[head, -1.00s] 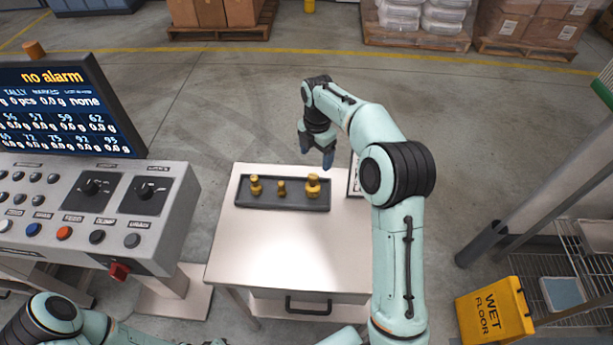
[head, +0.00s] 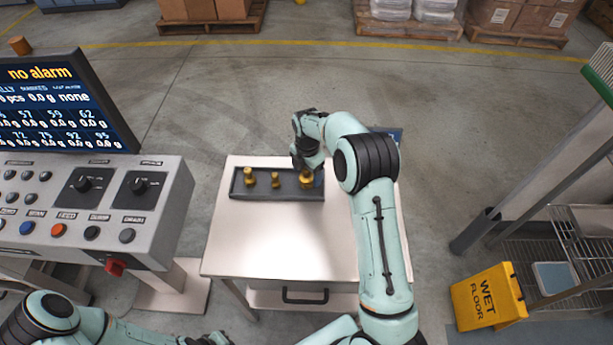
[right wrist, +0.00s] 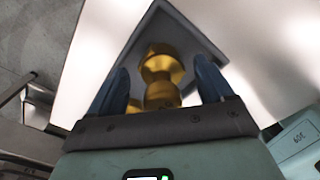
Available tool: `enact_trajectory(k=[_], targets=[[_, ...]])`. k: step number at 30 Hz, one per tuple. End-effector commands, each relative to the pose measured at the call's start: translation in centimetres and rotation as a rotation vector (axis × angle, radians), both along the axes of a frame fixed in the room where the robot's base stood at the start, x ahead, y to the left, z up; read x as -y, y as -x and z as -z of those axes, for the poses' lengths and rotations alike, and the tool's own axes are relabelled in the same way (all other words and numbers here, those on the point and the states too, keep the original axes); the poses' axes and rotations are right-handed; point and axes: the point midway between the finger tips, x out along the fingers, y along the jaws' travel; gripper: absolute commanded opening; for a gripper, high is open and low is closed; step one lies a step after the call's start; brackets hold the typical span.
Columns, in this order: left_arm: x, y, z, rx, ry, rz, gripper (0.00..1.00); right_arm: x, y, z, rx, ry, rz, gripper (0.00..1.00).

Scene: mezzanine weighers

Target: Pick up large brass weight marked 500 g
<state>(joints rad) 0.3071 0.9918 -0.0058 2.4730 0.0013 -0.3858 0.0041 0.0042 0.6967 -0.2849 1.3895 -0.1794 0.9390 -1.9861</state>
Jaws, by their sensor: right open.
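The large brass weight (head: 306,178) stands at the right end of a dark grey tray (head: 277,194) on the white table. In the right wrist view the brass weight (right wrist: 162,75) stands between the two blue fingers of my right gripper (right wrist: 160,85), with gaps on both sides. My right gripper (head: 307,168) is open at the weight and partly hides it in the head view. Two smaller brass weights, one in the middle (head: 275,180) and one at the left (head: 249,176), stand in the same tray. No 500 g marking is readable. My left gripper is not clearly seen.
A control console (head: 90,205) with a screen stands to the left of the table (head: 280,245). A yellow wet floor sign (head: 488,297) and a wire shelf (head: 580,250) are at the right. The table's front half is clear.

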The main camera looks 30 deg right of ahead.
Motion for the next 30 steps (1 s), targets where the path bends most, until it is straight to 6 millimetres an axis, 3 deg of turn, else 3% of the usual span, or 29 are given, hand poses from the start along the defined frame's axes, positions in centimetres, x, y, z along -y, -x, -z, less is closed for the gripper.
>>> enact_trajectory(k=[5,12,23,30], targets=[[0.0,0.1,0.0,-0.001,0.000,0.000,0.00,0.0,0.1,0.0,-0.001,0.000,0.001,0.77],[0.0,0.0,0.0,-0.001,0.000,0.000,0.00,0.0,0.1,0.0,-0.001,0.000,0.001,0.00],[0.0,0.1,0.0,-0.001,0.000,0.000,0.00,0.0,0.0,-0.6,0.002,0.000,0.001,0.00],[0.0,0.2,0.1,-0.002,0.000,0.000,0.00,0.0,-0.1,-3.6,0.006,0.000,0.001,0.00]])
